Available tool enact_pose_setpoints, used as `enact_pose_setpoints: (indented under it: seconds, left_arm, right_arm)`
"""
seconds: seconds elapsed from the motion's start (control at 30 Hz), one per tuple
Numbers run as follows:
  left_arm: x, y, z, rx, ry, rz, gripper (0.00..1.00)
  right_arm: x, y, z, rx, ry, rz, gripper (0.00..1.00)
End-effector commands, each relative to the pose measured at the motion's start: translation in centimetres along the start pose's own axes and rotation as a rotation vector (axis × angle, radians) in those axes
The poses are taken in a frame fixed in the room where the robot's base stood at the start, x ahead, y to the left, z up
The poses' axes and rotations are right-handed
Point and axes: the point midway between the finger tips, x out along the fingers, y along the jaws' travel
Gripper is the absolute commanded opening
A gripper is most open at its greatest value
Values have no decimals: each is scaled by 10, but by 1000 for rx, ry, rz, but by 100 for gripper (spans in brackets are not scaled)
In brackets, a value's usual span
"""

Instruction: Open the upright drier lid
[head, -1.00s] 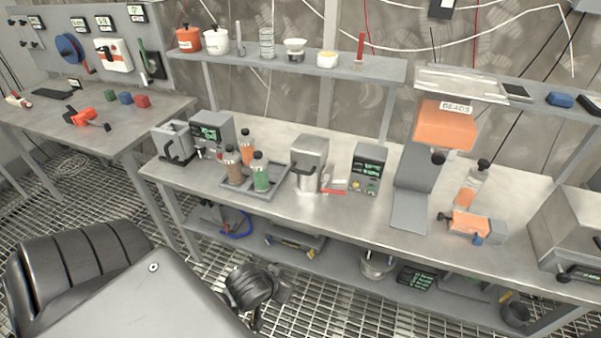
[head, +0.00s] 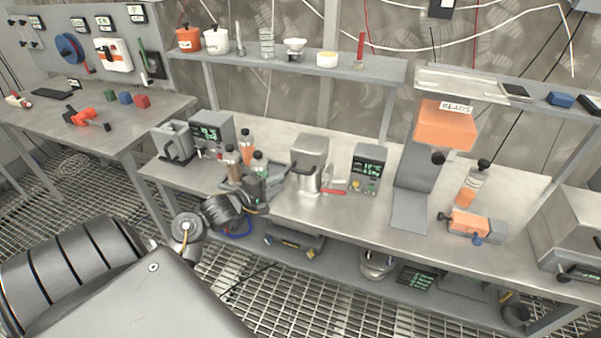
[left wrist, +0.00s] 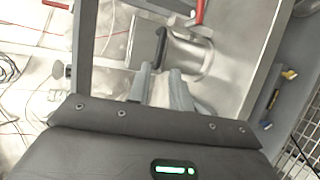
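In the left wrist view, the canister (left wrist: 190,62) lies ahead of my fingers, with the black handle (left wrist: 158,50) just beyond the fingertips. My left gripper (head: 266,184) is left of the drier, in front of the bottle tray. In the left wrist view, its two grey fingers (left wrist: 158,84) are apart with nothing between them. My right gripper is not in view.
Bottles in a tray (head: 230,181) stand behind my left gripper. A red-handled tool (head: 333,192) and a control box (head: 367,170) are right of the drier. A shelf (head: 350,68) runs above. Bare bench (head: 340,220) lies in front of the drier.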

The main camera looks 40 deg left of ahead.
Motion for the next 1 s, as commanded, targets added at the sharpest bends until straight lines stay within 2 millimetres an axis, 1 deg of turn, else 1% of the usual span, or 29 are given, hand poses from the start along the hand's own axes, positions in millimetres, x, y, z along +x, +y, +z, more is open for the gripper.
enact_pose_setpoints:
  seconds: [0.07, 0.17, 0.4, 0.6, 0.7, 0.8, 1.0]
  left_arm:
    - [4, 0, 0, -1, 0, 0, 21]
    - [14, 1, 0, -1, 1, 2, 21]
    - [59, 1, 1, -1, 1, 0, 21]
    - [90, 0, 0, 0, 1, -1, 21]
    - [100, 0, 0, 2, 2, -1, 21]
    - [106, -1, 0, 3, 3, -2, 21]
    - [108, -1, 0, 4, 3, -2, 21]
  right_arm:
    - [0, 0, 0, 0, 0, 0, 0]
    - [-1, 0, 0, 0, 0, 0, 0]
    - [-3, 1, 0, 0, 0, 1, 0]
    - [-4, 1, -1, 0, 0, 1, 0]
    - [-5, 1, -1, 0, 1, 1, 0]
    - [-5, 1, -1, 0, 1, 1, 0]
    - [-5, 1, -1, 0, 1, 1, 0]
